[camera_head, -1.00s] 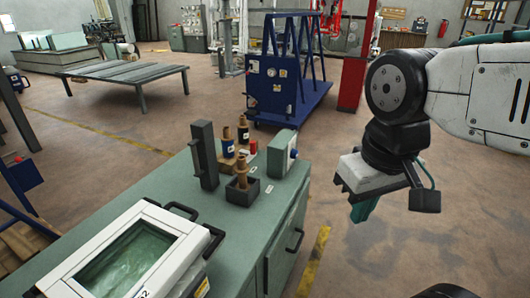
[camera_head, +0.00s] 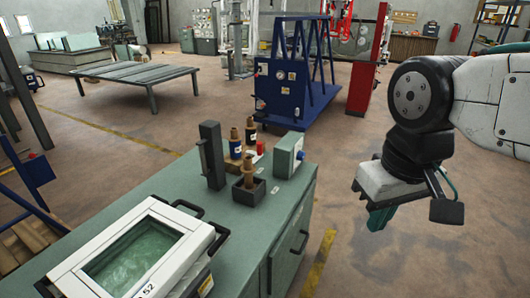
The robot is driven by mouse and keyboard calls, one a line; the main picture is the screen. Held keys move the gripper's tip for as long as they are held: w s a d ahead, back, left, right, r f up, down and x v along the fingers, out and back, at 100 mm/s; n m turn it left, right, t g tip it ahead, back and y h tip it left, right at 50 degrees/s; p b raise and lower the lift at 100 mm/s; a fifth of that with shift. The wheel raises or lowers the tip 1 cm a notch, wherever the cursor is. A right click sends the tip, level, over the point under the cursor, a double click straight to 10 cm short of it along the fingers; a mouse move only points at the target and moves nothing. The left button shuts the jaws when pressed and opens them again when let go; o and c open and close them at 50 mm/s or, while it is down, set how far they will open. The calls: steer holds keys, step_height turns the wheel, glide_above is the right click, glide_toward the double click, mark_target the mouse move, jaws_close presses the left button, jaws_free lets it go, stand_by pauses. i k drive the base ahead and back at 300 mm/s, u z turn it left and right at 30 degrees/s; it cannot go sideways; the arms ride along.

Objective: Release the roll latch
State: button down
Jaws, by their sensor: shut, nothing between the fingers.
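My gripper (camera_head: 380,219) hangs at the right, pointing down over open floor, with teal fingers shut and empty. It is apart from everything else. A blue wheeled frame (camera_head: 298,70) with slanted bars stands farther back, near the middle. Its front panel carries a round gauge and small labels. I cannot make out a roll latch on it or anywhere else in view.
A green cabinet (camera_head: 250,228) fills the lower left. On it are a white framed tray (camera_head: 77,279), a dark upright post (camera_head: 212,155), several small bottles and a grey-green box (camera_head: 288,155). A slatted table (camera_head: 137,72) and red post (camera_head: 367,72) stand behind. Floor right of the cabinet is clear.

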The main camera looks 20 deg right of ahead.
mark_target(257, 155)
steer(key=u, duration=0.05)
steer(key=k, duration=0.6)
steer(key=z, duration=0.75)
steer(key=i, duration=1.1)
steer(key=u, duration=0.5)
steer(key=i, duration=0.55)
steer(key=u, duration=0.65)
